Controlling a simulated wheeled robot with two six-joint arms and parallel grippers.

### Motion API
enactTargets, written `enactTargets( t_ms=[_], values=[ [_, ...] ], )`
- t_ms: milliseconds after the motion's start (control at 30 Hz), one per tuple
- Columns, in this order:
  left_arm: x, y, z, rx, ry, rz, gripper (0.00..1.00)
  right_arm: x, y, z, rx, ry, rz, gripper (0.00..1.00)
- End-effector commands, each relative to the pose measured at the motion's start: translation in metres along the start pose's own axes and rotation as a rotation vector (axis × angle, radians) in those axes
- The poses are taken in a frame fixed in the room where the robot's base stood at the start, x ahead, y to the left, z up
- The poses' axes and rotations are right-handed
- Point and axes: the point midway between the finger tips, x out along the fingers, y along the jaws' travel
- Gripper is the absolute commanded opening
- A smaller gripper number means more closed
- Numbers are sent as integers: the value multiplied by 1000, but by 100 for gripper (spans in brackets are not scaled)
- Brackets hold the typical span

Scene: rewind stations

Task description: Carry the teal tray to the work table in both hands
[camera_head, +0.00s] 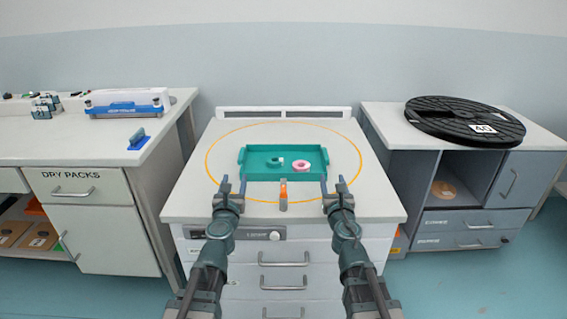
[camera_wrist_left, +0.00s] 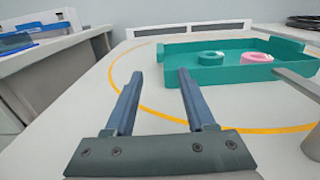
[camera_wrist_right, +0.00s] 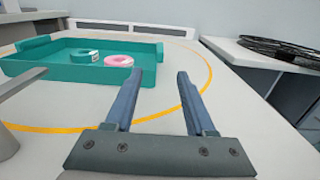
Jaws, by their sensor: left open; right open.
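The teal tray (camera_head: 262,177) lies flat on the white middle table (camera_head: 190,205), inside a yellow-orange ring. It holds a teal roll (camera_head: 275,161) and a pink roll (camera_head: 301,166). My left gripper (camera_head: 233,183) is open and empty, near the tray's front left corner. My right gripper (camera_head: 332,183) is open and empty, near its front right corner. In the left wrist view the tray (camera_wrist_left: 215,76) is ahead and right of the fingers. In the right wrist view it (camera_wrist_right: 75,74) is ahead and left. Neither gripper shows contact with the tray.
A small grey post with an orange top (camera_head: 283,196) stands before the tray. The left counter (camera_head: 60,150) is marked DRY PACKS and bears a blue-and-white device (camera_head: 125,103). The right cabinet (camera_head: 385,125) bears a large black reel (camera_head: 465,122). Floor shows between the units.

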Motion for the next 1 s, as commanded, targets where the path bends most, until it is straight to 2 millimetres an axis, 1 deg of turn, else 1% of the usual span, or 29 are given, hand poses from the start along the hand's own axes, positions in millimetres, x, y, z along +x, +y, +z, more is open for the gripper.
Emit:
enactTargets(
  t_ms=[267, 367, 467, 667, 1000],
  values=[
    [4, 0, 0, 1, 0, 0, 55, 4, 0, 0, 1, 0, 0, 55],
    [11, 0, 0, 1, 0, 0, 55, 11, 0, 0, 1, 0, 0, 55],
    [22, 0, 0, 1, 0, 0, 55, 22, 0, 0, 0, 0, 0, 55],
    [54, 0, 0, 0, 0, 0, 55, 54, 0, 0, 0, 1, 0, 55],
    [118, 0, 0, 0, -1, 0, 55, 118, 0, 0, 1, 1, 0, 55]
  ],
)
